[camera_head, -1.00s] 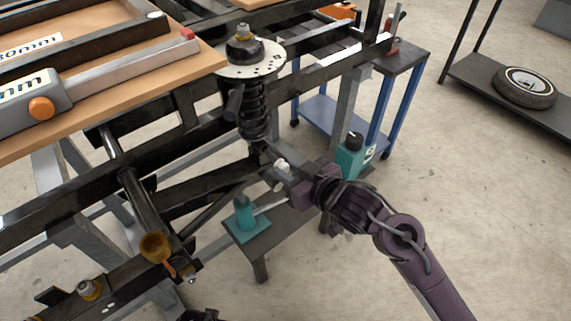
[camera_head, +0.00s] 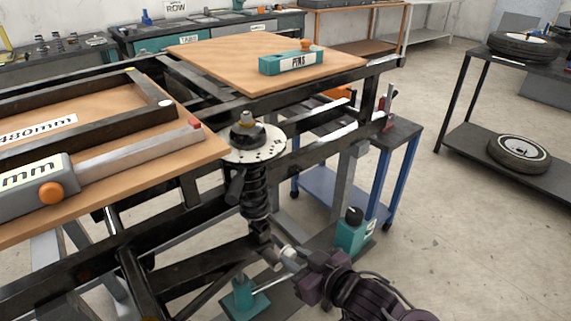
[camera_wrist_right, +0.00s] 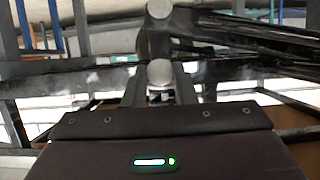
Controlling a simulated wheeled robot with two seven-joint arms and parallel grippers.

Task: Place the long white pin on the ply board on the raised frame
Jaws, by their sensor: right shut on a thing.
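My right gripper (camera_head: 292,262) is beside the lower end of the black spring strut (camera_head: 256,190), below the frame's top. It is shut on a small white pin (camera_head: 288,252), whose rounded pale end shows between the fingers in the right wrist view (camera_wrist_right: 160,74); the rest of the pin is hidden. The black raised frame (camera_head: 330,152) carries a ply board (camera_head: 215,58) at the back, with a teal PINS box (camera_head: 292,63) on it. Another ply board (camera_head: 110,192) lies at the left. My left gripper is out of view.
A grey gauge (camera_head: 120,155) with an orange knob lies on the left board. A blue-legged cart (camera_head: 400,165) is behind the frame. The ply around the PINS box is mostly bare.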

